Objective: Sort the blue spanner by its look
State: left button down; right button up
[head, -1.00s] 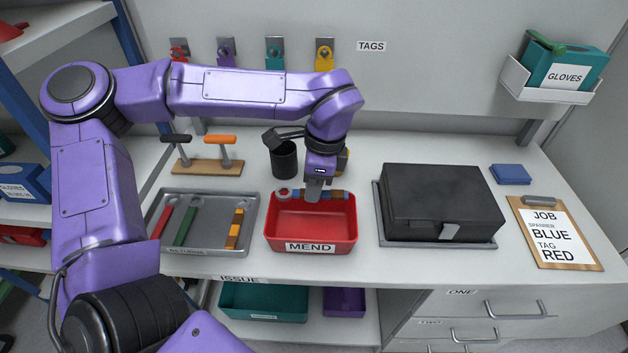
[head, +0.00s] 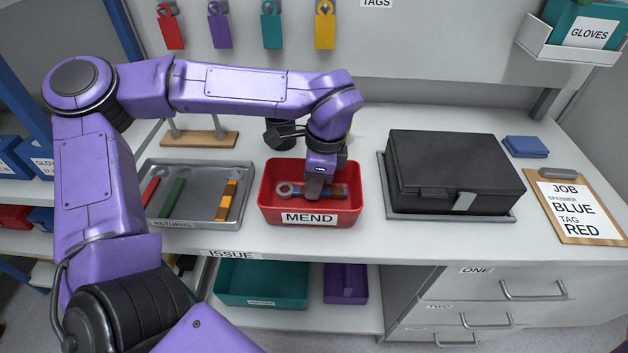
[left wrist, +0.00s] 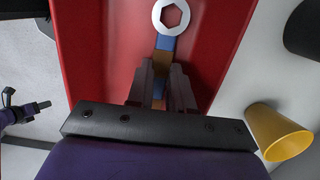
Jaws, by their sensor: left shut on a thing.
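The blue spanner (head: 297,190) has a grey ring end and a blue handle with brown patches. My left gripper (head: 314,194) is shut on its handle and holds it level inside the red MEND tray (head: 352,208). The ring points left in the head view. In the left wrist view the ring (left wrist: 174,16) lies beyond my fingers (left wrist: 160,88), over the red tray floor; whether it touches the floor I cannot tell. A small purple-and-black part at the left edge of the left wrist view looks like my right gripper (left wrist: 30,108); its jaws are not clear.
A grey RETURNS tray (head: 200,217) with several spanners stands left of the red tray. A black case (head: 450,165) stands to the right, beside a clipboard (head: 578,210) reading spanner BLUE, tag RED. Behind are a black cup (head: 281,133) and a yellow cup (left wrist: 282,132). Coloured tags (head: 271,25) hang above.

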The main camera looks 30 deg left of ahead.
pick_arm(q)
jog(key=shift+f, duration=0.1)
jog(key=shift+c, duration=2.3)
grip_release()
notch_tip(320, 180, up, 9)
jog(key=p, duration=0.5)
jog(key=shift+p, duration=0.4)
jog(key=shift+s+f, duration=0.1)
